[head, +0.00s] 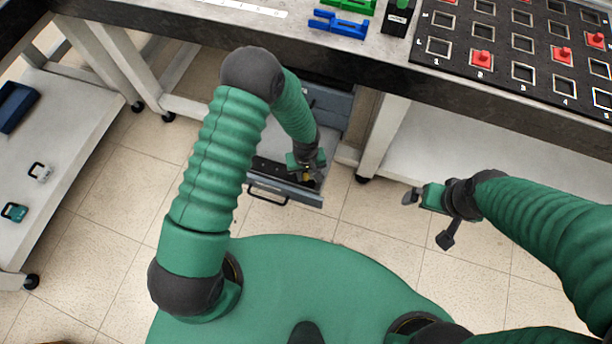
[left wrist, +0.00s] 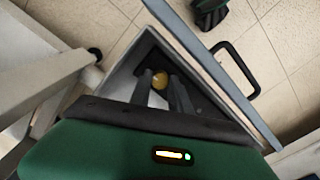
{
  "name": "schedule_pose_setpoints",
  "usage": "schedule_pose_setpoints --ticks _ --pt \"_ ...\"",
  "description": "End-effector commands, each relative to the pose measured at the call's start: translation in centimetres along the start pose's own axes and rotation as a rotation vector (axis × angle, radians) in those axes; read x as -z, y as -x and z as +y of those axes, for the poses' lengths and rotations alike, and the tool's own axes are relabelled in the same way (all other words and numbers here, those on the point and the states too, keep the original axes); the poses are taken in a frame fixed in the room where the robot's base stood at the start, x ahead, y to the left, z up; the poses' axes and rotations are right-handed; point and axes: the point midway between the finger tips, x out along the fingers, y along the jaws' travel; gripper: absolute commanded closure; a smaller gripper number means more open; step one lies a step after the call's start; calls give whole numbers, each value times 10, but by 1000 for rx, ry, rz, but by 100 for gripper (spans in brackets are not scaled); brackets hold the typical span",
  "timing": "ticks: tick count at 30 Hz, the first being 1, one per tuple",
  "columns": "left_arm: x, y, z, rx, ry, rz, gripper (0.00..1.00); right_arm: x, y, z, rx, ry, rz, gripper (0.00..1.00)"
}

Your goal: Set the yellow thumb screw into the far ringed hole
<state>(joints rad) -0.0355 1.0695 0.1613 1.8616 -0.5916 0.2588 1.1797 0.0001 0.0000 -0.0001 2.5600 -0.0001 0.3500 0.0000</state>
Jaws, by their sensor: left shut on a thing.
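My left gripper (head: 307,175) reaches down into an open grey drawer (head: 312,196) under the bench. It is shut on the yellow thumb screw, which shows as a small yellow spot between the fingers. A dark strip (head: 270,168) lies in the drawer beside the gripper. I cannot make out any ringed hole; the screw's lower end is hidden. My right gripper (head: 428,217) is open and empty over the floor, right of the drawer.
The drawer's front has a black handle (left wrist: 238,70). A white cart (head: 70,130) stands at the left. Tiled floor is clear between.

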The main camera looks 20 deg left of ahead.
Motion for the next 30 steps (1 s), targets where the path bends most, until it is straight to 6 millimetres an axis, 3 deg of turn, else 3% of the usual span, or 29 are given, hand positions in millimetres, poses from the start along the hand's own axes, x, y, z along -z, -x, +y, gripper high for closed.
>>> schedule_pose_setpoints --ticks 2,30 --pt "0 0 1 -3 -1 0 100 0 0 0 0 0 0 0" --pt "0 21 1 -3 0 0 100 4 19 0 0 0 0 0"
